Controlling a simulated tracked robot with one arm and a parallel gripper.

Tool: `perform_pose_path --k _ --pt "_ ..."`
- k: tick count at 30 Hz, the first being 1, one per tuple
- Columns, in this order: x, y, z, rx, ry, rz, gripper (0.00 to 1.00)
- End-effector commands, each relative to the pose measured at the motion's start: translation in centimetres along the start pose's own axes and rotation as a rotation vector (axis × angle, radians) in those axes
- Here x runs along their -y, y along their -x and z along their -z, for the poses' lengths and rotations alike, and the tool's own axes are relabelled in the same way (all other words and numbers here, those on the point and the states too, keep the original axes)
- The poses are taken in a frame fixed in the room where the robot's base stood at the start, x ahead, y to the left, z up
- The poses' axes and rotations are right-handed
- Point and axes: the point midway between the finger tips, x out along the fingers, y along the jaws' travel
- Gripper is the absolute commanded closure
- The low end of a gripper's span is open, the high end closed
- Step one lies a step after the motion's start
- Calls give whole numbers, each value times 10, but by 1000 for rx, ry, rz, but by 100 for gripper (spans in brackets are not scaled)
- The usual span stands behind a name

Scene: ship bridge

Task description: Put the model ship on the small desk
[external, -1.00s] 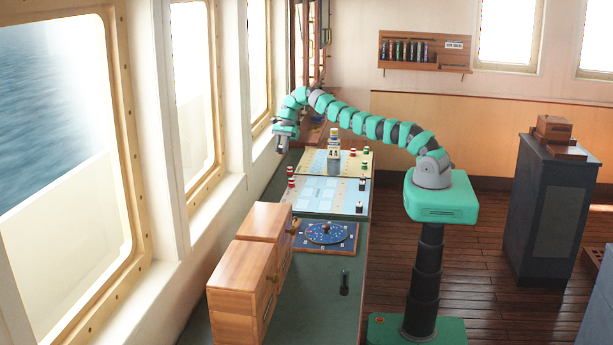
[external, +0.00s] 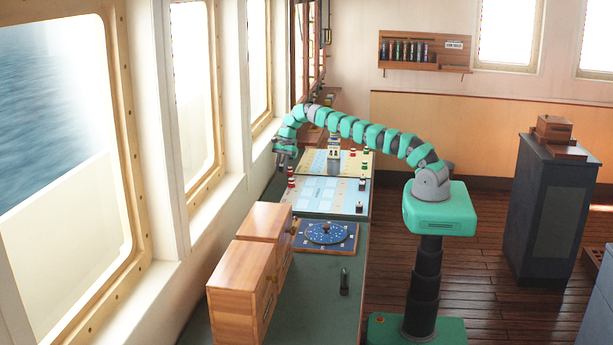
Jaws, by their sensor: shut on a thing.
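My gripper (external: 284,158) hangs at the end of my arched arm, beside the window and left of the game boards. It is shut on a small dark grey thing at its tips, too small and dim here to name. A small upright white and yellow object with dark marks (external: 333,152) stands on the far board, right of my gripper and apart from it. I cannot tell which of these, if either, is the model ship. A dark pedestal desk (external: 545,215) stands at the right; I cannot tell if it is the small desk.
The long green table (external: 325,275) carries boards with small pieces (external: 330,200), a blue disc chart (external: 325,233), wooden cabinets (external: 242,285) and a small dark upright object (external: 344,282). A wooden box (external: 553,130) sits on the pedestal.

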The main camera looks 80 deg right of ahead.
Motion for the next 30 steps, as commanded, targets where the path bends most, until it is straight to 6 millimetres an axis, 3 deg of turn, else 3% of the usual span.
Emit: perform_pose_path --k 10,20,21,23,30 --pt "0 -32 13 0 0 -1 99" --pt "0 -35 14 -1 1 1 99" --pt "0 -35 14 -1 1 1 65" --pt "0 -35 14 -1 1 1 52" --pt "0 -35 14 -1 1 1 52"
